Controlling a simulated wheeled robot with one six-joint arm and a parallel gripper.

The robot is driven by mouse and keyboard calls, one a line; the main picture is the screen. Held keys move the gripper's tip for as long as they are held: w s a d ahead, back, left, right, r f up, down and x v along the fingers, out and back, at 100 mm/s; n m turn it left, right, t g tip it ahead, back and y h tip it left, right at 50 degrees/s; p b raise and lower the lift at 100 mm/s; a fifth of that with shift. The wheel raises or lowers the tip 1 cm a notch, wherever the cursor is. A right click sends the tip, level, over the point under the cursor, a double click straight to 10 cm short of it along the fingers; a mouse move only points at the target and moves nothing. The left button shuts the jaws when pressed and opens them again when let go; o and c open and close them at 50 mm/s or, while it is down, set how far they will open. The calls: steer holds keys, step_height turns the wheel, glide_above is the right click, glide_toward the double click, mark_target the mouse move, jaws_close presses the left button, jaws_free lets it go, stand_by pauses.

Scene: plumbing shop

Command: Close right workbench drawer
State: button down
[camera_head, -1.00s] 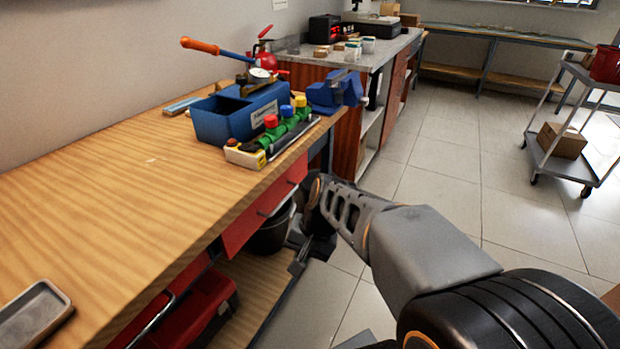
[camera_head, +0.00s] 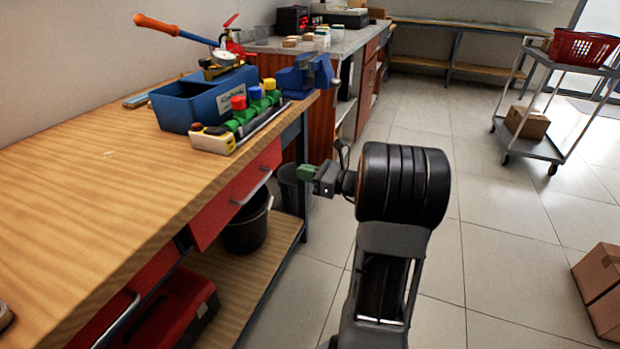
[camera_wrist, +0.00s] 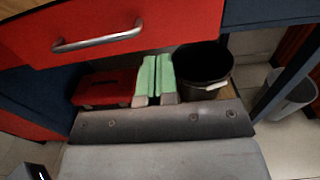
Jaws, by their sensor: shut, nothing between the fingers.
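The right workbench drawer (camera_head: 236,198) has a red front with a metal handle, below the bench top's front edge. It also fills the upper left of the wrist view (camera_wrist: 165,22), with its silver handle (camera_wrist: 98,38). I cannot tell exactly how far it stands out from the bench. My gripper (camera_head: 305,173) is right of the drawer front in the head view, apart from it, pointing toward the bench. Its green fingers (camera_wrist: 154,78) are together and empty in the wrist view, appearing below and right of the handle.
The wooden workbench (camera_head: 90,190) holds a blue tool bin (camera_head: 200,102) and a blue vise (camera_head: 305,75). A black bucket (camera_head: 246,228) and a red toolbox (camera_head: 175,310) are on the lower shelf. The floor right of my arm is clear up to a cardboard box (camera_head: 603,285).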

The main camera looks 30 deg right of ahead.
mark_target(267, 163)
steer(key=b+x, duration=0.2)
steer(key=x, duration=0.7)
steer(key=shift+w+a, duration=0.15)
steer(key=shift+a, duration=0.05)
